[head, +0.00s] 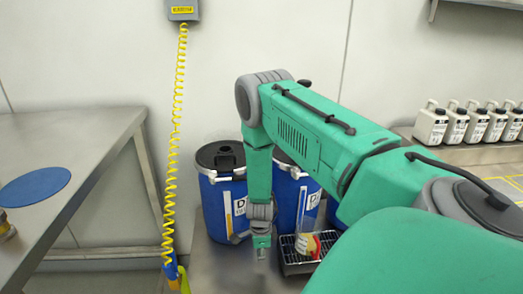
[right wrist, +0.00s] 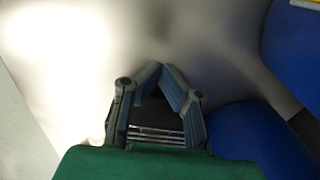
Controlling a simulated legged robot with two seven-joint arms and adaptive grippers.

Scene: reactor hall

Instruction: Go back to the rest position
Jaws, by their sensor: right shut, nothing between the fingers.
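My right arm, green with grey joints, reaches in from the right in the head view and bends down at its elbow. My right gripper (head: 261,250) points down over the grey metal table, just left of a dark rack. In the right wrist view the gripper (right wrist: 162,68) is shut with its fingertips together and nothing between them. Blurred grey surface and blue drum sides lie beyond it. My left gripper is not in view.
The dark rack (head: 296,268) holds a container with a red and yellow label (head: 307,244). A yellow coiled cable (head: 175,130) hangs at left. A steel table (head: 90,150) bears a blue disc (head: 35,187). Several white bottles (head: 456,125) stand at right.

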